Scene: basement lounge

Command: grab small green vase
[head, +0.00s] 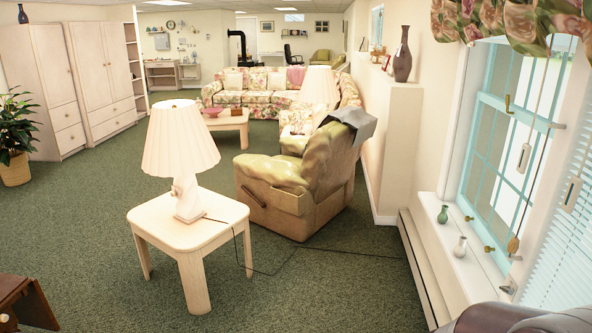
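A small green vase (443,214) stands upright on the white windowsill (458,257) at the right of the head view. A small white vase (460,247) stands nearer to me on the same sill, a short way from the green one. Neither of my grippers shows in this view, so nothing is seen touching the green vase.
A side table (157,215) with a pleated lamp (180,150) stands left of centre. A green recliner (303,185) is beyond it, with a dark cord on the carpet. Open green carpet (345,290) lies before the sill. A dark rounded surface (520,320) fills the bottom right corner.

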